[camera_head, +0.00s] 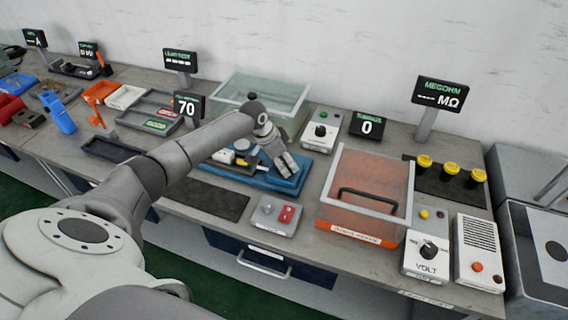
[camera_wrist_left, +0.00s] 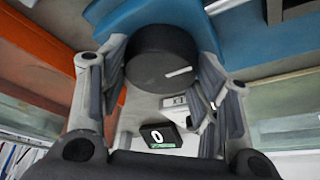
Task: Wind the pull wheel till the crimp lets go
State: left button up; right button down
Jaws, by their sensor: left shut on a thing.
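The pull wheel (camera_wrist_left: 162,58) is a black round knob with a short white mark, seen close up in the left wrist view. My left gripper (camera_wrist_left: 163,85) has a finger on either side of it and is shut on it. In the head view this gripper (camera_head: 284,163) reaches over the right part of the blue pull fixture (camera_head: 287,186) and hides the wheel there. Small white, yellow and dark parts show on the fixture left of the gripper. The crimp cannot be made out. My right gripper is not in view.
A display reading 70 (camera_head: 188,106) stands behind my left arm. Another reading 0 (camera_head: 367,126) stands at the back. A clear-walled box with an orange base (camera_head: 350,232) is right of the fixture. A red-buttoned box (camera_head: 277,216) sits in front.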

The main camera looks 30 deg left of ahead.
pick_arm(q)
jog(key=shift+m+g+h+b, duration=0.3)
jog(key=shift+m+b, duration=0.35)
jog(key=shift+m, duration=0.35)
jog(key=o, duration=1)
jog(key=shift+a, duration=0.1)
jog(key=v, duration=1.2)
jog(key=shift+w, duration=0.1)
